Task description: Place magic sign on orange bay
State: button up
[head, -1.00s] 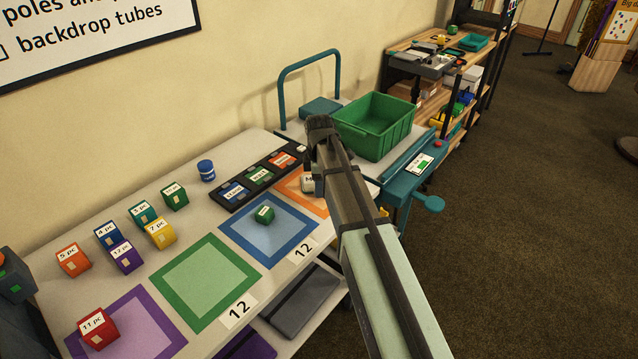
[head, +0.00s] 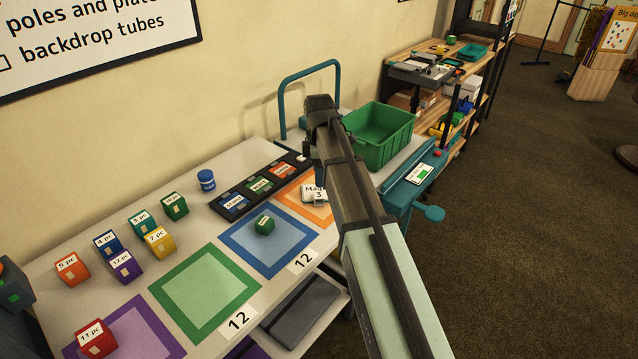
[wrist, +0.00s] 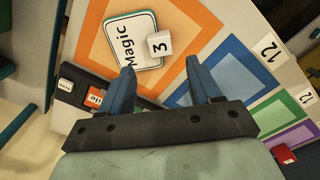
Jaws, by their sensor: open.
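The magic sign (wrist: 127,36) is a white rounded plate with a dark green edge and the word Magic. It lies flat on the pale inner area of the orange bay (wrist: 91,44). A small white piece marked 3 (wrist: 159,43) is at one edge of it. In the head view the sign (head: 308,190) shows partly beside my arm, on the orange bay (head: 324,214). My gripper (wrist: 160,74) is open, its two blue fingers apart with nothing between them, above the bay and off the sign. In the head view my arm hides part of the bay.
Green (head: 183,318) and purple bays follow to the left. A black tray (head: 234,208) lies behind the bays. Several coloured blocks and a blue jar (head: 206,180) stand at left. A green bin (head: 377,151) stands behind my arm.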

jog(key=shift+r, duration=1.85)
